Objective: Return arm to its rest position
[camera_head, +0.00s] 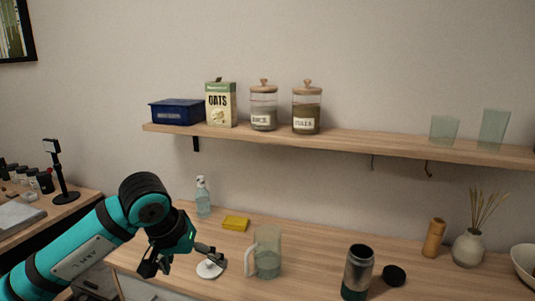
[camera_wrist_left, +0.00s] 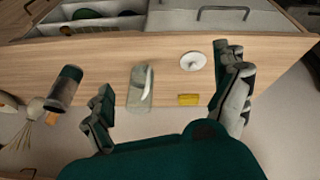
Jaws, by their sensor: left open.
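My left arm (camera_head: 85,247), teal and black, comes in from the left in the head view. Its gripper (camera_head: 183,260) is open and empty, above the counter's front left part. In the left wrist view the two fingers (camera_wrist_left: 168,85) stand wide apart with nothing between them touching. A small white disc (camera_head: 208,270) lies on the counter, partly behind a finger in the head view; it also shows in the wrist view (camera_wrist_left: 193,61). A glass pitcher (camera_head: 267,255) stands just right of the gripper, apart from it. My right gripper is not in view.
A yellow sponge (camera_head: 235,223) and spray bottle (camera_head: 203,198) are behind the gripper. A flask (camera_head: 357,272), black lid (camera_head: 393,275) and reed vase (camera_head: 468,248) stand right. A shelf (camera_head: 365,142) holds jars, a box and glasses. An open drawer (camera_wrist_left: 185,22) juts from the counter front.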

